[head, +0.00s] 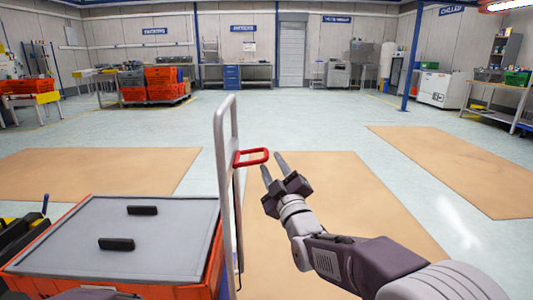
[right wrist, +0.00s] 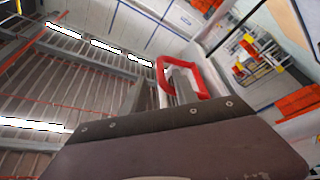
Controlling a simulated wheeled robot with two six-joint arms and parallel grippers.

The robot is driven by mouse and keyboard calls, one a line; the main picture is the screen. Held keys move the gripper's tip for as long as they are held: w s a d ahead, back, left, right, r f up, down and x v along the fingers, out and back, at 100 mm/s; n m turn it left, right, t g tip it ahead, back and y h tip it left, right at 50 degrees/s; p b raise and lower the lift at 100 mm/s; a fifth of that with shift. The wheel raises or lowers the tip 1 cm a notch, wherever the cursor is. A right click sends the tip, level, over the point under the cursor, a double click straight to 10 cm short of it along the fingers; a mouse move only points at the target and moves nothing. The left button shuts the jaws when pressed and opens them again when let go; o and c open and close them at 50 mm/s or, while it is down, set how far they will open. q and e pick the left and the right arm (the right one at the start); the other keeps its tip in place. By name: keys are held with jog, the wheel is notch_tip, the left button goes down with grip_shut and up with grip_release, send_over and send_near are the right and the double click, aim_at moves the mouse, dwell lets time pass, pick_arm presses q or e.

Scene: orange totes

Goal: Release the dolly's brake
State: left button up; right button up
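The dolly's tall grey push handle (head: 226,150) stands upright in the middle of the head view. A red loop-shaped brake lever (head: 252,157) sticks out from it to the right, roughly level. My right gripper (head: 272,164) is open, with its two fingertips apart close to the lever's outer end. In the right wrist view the red lever (right wrist: 161,80) shows just beyond the gripper body, overlapping the grey fingers. I cannot tell whether they touch. Nothing is held between the fingers.
An orange tote (head: 40,288) with a grey lid (head: 95,235) and two black grips stands left of the handle. Brown floor mats (head: 330,200) lie beyond, with open floor around them. Stacked orange totes (head: 165,85) and workbenches stand far back.

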aim_at(267, 151)
jog(key=b+x, duration=0.1)
jog(key=x, duration=0.4)
jog(key=shift+w, duration=0.35)
grip_shut()
jog(key=shift+r, duration=0.15)
dwell(0.9)
